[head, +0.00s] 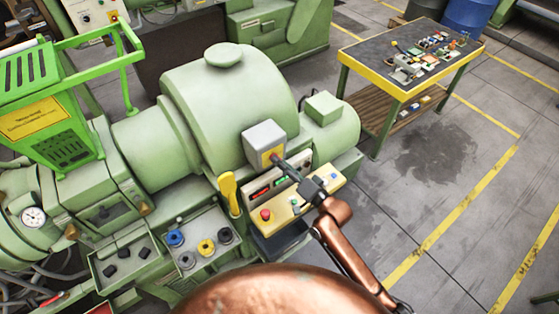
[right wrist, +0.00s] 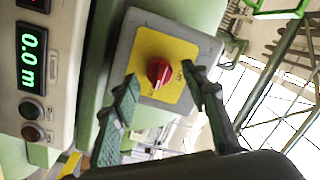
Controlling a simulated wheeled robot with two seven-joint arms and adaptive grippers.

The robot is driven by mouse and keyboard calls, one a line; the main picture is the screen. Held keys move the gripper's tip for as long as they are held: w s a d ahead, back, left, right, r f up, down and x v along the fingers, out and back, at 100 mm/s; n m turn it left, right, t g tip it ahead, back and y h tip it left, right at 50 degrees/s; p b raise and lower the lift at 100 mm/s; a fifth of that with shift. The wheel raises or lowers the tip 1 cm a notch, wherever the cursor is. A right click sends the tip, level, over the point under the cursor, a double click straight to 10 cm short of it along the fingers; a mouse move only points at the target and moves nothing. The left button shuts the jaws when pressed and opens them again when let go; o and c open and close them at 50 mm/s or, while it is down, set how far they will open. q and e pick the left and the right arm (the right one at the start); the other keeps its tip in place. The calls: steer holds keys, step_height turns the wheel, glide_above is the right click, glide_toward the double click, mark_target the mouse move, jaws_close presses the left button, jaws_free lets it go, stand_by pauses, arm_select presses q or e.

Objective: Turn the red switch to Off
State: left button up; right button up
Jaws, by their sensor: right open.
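The red switch (right wrist: 159,71) is a round knob on a yellow plate (right wrist: 178,50) in the right wrist view. The plate is on the face of a grey box, and the box (head: 264,137) also shows in the head view, fixed to the green machine. My right gripper (right wrist: 158,93) is open, with one finger on each side of the knob in the picture; I cannot tell how far it is from the knob. The plate's lettering is too small to read. My left gripper is not in view.
A yellow control panel with a red button (head: 265,214) lies below the box. A yellow lever (head: 229,192) stands to its left. A display (right wrist: 32,62) reads 0.0 m. A table with small parts (head: 360,54) stands back right. The floor at right is clear.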

steer(key=shift+w+a, duration=0.45)
steer(key=shift+w, duration=0.05)
steer(key=shift+c, duration=0.6)
jaws_close()
